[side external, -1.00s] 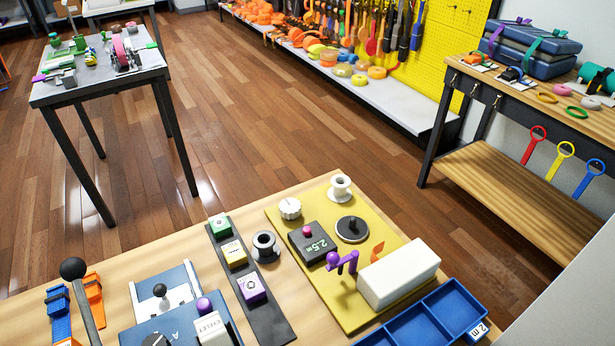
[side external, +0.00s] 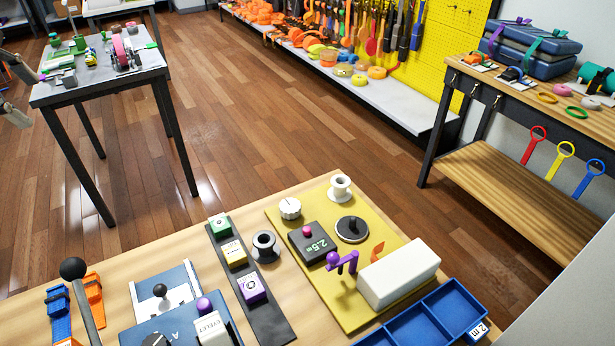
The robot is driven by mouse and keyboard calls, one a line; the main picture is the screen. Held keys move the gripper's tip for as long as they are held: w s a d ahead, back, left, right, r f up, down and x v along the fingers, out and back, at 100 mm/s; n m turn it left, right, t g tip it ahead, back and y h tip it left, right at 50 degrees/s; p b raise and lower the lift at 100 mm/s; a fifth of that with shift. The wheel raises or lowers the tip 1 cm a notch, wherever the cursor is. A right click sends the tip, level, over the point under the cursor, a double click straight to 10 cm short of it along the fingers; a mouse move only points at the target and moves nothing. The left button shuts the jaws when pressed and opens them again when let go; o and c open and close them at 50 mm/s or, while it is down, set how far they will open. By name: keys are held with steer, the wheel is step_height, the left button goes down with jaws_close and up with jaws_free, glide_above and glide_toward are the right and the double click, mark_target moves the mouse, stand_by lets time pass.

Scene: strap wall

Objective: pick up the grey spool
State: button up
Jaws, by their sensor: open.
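The grey spool (side external: 265,246) stands upright on the wooden workbench, with a dark hole in its top. It is just right of the black strip with the coloured blocks and left of the yellow board. Nothing covers it. My gripper (side external: 24,99) shows only in part at the left edge of the side view, by the far grey table. Its grey fingers are apart and hold nothing that I can see. It is well away from the spool, and the rest of it is out of frame.
A black strip (side external: 273,318) carries green, yellow and purple blocks beside the spool. The yellow board (side external: 341,312) holds a white spool (side external: 340,188), knobs, a purple crank and a white block (side external: 398,273). A blue tray (side external: 462,295) lies front right. A black-knobbed lever (side external: 74,269) rises front left.

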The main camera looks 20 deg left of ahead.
steer(key=w+d+f+m, duration=0.5)
steer(key=d+f+m, duration=0.2)
steer(key=d, duration=0.1)
steer(key=w+d+f+m, duration=0.4)
steer(key=d+f+m, duration=0.3)
steer(key=d, duration=0.1)
steer(key=s+d+f+m, duration=0.1)
steer(key=d+f+m, duration=0.75)
steer(key=f, duration=0.25)
glide_toward(264, 241)
steer(key=f, duration=0.2)
steer(key=shift+w+f+h, duration=0.25)
steer(key=shift+f+h, duration=0.05)
steer(key=shift+f, duration=0.1)
steer(key=shift+x, duration=2.85)
steer(key=shift+w+a, duration=0.1)
steer(key=shift+w, duration=0.05)
steer(key=c, duration=0.9)
steer(key=shift+r, duration=0.15)
